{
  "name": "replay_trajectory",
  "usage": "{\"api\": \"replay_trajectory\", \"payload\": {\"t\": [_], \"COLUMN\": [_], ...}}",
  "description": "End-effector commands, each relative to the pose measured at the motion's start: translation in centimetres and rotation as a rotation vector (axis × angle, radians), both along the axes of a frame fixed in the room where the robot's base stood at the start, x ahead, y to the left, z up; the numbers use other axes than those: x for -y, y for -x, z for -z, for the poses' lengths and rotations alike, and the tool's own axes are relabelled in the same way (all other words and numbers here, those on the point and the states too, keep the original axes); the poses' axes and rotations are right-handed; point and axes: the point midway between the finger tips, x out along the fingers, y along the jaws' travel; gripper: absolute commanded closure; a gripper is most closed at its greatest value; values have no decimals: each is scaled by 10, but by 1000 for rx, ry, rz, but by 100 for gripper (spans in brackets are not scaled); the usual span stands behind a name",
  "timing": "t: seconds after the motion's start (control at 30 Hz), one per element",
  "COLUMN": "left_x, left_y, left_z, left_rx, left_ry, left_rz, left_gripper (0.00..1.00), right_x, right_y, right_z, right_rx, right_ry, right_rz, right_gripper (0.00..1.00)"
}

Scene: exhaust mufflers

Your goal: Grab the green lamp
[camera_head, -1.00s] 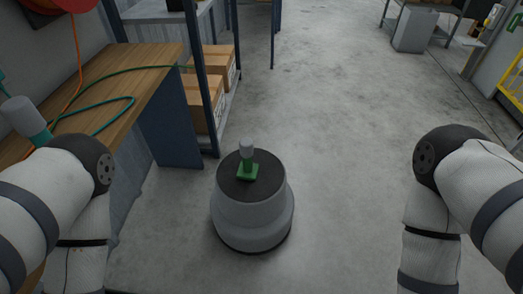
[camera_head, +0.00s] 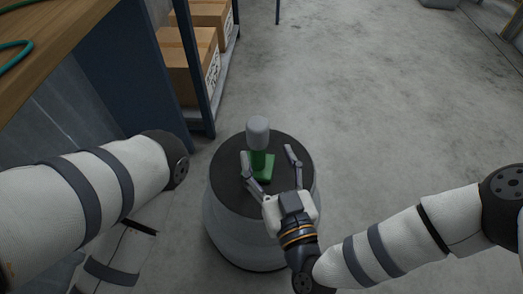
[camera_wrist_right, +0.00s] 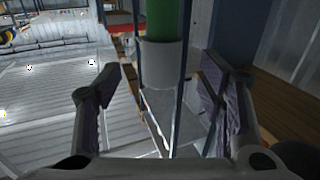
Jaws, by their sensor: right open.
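The green lamp (camera_head: 264,166) stands upright on the dark top of a round grey pedestal (camera_head: 226,215). It has a green base and stem and a light grey rounded head. My right gripper (camera_head: 267,154) is open above the pedestal, its fingers spread either side of the lamp in the head view. In the right wrist view, the lamp's green stem and pale head (camera_wrist_right: 163,65) show at the top middle, between the open fingers (camera_wrist_right: 161,67). I cannot tell whether a finger touches it. My left arm is at the left; its gripper is not in view.
A wooden workbench (camera_head: 75,28) with a green hose (camera_head: 22,48) stands at the upper left. Cardboard boxes (camera_head: 190,65) sit on a shelf behind a dark blue post. The grey floor (camera_head: 370,110) to the right is clear.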

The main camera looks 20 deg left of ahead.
Motion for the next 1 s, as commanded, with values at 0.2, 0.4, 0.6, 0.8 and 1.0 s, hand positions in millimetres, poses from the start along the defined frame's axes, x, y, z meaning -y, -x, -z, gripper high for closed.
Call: {"api": "replay_trajectory", "payload": {"t": [0.2, 0.4, 0.6, 0.8, 1.0], "left_x": [1, 1, 1, 1, 1], "left_y": [4, 7, 7, 7, 7], "left_z": [12, 22, 21, 21, 21], "left_rx": [-18, -35, -35, -35, -34], "left_ry": [1, 3, 3, 3, 3], "left_rz": [1, 2, 2, 2, 2], "left_gripper": [60, 60, 60, 60, 60], "right_x": [-20, -40, -42, -42, -42], "right_y": [-25, -50, -52, -51, -51], "right_z": [3, 1, -1, -1, -1], "right_rx": [-3, -5, -4, -4, -4], "right_ry": [-1, 0, 1, 1, 1], "right_rz": [0, 0, -1, -1, -1], "right_gripper": [37, 37, 37, 76, 100]}}
